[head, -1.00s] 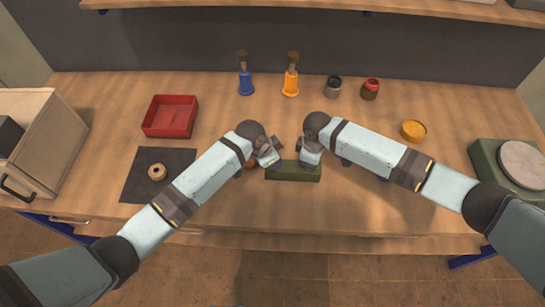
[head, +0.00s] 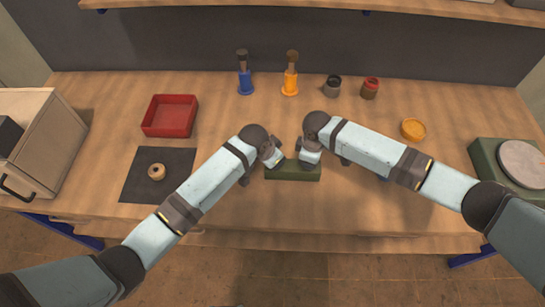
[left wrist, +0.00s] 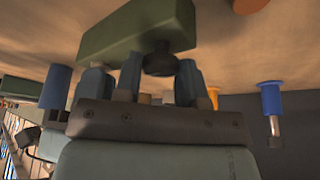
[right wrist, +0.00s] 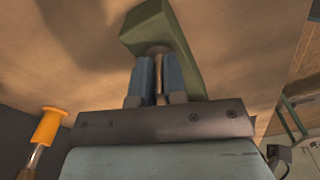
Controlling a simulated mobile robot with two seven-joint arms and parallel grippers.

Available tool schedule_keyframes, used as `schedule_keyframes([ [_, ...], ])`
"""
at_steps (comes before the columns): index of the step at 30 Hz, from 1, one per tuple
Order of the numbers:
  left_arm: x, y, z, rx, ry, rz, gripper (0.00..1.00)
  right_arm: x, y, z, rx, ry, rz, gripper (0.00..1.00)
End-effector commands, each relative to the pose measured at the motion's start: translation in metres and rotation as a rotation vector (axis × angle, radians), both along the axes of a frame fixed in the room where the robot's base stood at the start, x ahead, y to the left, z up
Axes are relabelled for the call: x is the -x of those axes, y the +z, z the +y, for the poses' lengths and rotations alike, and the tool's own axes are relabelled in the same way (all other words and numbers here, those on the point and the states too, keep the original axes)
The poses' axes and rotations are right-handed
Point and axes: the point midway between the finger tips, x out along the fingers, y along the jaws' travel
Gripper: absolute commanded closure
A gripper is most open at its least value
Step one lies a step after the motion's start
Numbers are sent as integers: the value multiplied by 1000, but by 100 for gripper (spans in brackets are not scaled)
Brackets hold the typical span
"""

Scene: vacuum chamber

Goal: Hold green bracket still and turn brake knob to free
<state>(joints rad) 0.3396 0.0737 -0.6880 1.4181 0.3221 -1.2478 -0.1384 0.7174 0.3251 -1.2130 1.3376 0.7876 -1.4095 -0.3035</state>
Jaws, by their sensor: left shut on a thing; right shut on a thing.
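The green bracket (head: 292,173) is a long block on the bench at front centre. It also shows in the left wrist view (left wrist: 125,32) and the right wrist view (right wrist: 155,28). The brake knob (left wrist: 160,60) is a dark round knob on the bracket's side, between the fingers of my left gripper (left wrist: 158,78). My left gripper (head: 277,160) is shut on it. My right gripper (right wrist: 158,78) is shut on a slim brownish post (right wrist: 159,72) of the bracket. In the head view my right gripper (head: 308,160) is at the bracket's right half. The knob's marking cannot be read.
A dark mat (head: 135,185) with a tan ring (head: 156,172) and a red tray (head: 152,128) lie left. An orange dish (head: 413,128) and a green-based round plate (head: 498,155) are right.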

Motion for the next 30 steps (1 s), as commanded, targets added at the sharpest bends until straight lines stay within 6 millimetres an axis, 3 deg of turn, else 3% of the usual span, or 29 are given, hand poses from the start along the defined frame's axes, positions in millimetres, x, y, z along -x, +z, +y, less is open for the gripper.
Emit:
schedule_keyframes([
  [1,-1,0,1,0,1,0,87,0,0,0,0,-1,0,100],
  [2,-1,0,1,0,1,0,61,0,0,0,0,-1,0,100],
  [5,-1,0,1,-1,0,-1,38,0,0,0,0,0,0,100],
  [17,2,9,2,1,-1,-2,38,0,1,0,0,0,0,100],
  [30,25,89,27,1,0,-3,38,0,0,0,-1,0,0,100],
])
